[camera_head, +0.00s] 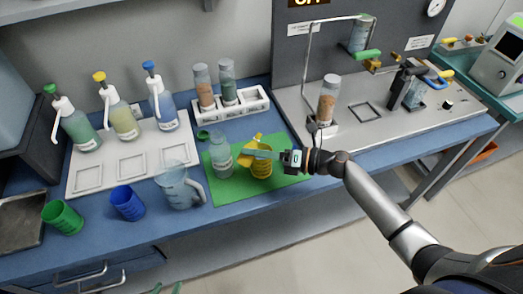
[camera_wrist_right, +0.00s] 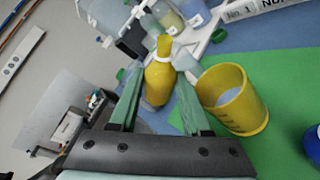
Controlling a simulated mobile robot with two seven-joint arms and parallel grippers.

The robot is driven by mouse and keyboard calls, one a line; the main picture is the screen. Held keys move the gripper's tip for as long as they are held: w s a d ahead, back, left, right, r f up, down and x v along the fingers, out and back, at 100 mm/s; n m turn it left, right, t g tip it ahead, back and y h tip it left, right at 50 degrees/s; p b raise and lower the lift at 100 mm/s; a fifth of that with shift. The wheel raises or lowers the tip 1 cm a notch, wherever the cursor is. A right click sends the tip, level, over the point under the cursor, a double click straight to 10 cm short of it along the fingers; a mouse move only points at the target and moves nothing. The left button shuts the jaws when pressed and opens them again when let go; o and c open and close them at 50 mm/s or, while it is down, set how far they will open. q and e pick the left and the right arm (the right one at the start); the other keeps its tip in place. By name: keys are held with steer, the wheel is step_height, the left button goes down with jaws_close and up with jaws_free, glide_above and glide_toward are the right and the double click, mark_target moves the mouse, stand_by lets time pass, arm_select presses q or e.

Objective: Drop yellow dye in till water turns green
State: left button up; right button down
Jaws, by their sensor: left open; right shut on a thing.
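My right gripper (camera_head: 264,154) is shut on a small yellow dye bottle (camera_head: 250,146), held tilted beside the top of a yellow beaker (camera_head: 262,170). In the right wrist view the yellow bottle (camera_wrist_right: 159,78) sits between the green fingers (camera_wrist_right: 160,112). The yellow beaker (camera_wrist_right: 232,118) stands just right of them, and its inside looks pale bluish. I cannot tell whether a drop is falling. A clear bottle (camera_head: 220,160) stands left of the beaker on the green mat (camera_head: 228,192). The fingertips of my left gripper (camera_head: 166,288) show at the bottom edge, open and empty.
A clear jug (camera_head: 178,188), a blue cup (camera_head: 127,203) and a green cup (camera_head: 62,218) stand along the front. Pump bottles (camera_head: 122,120) stand on a white tray (camera_head: 88,179). A white rack (camera_head: 238,105) holds two jars behind the mat. A grey apparatus stands right.

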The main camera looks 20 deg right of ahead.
steer(key=shift+r, duration=0.1)
stand_by(0.8)
steer(key=shift+s+a+r+m+y+b, duration=0.1)
steer(key=shift+a+r+m+y+b, duration=0.15)
steer(key=shift+m+y+b, duration=0.5)
stand_by(1.8)
steer(key=shift+f+m+t+b, duration=0.3)
steer(key=shift+f+m+b, duration=0.05)
steer(key=shift+m+b, duration=0.7)
stand_by(1.4)
steer(key=shift+r+m+t+y+p, duration=0.25)
steer(key=shift+r+m+t+p, duration=0.1)
steer(key=shift+m+p, duration=0.25)
stand_by(1.5)
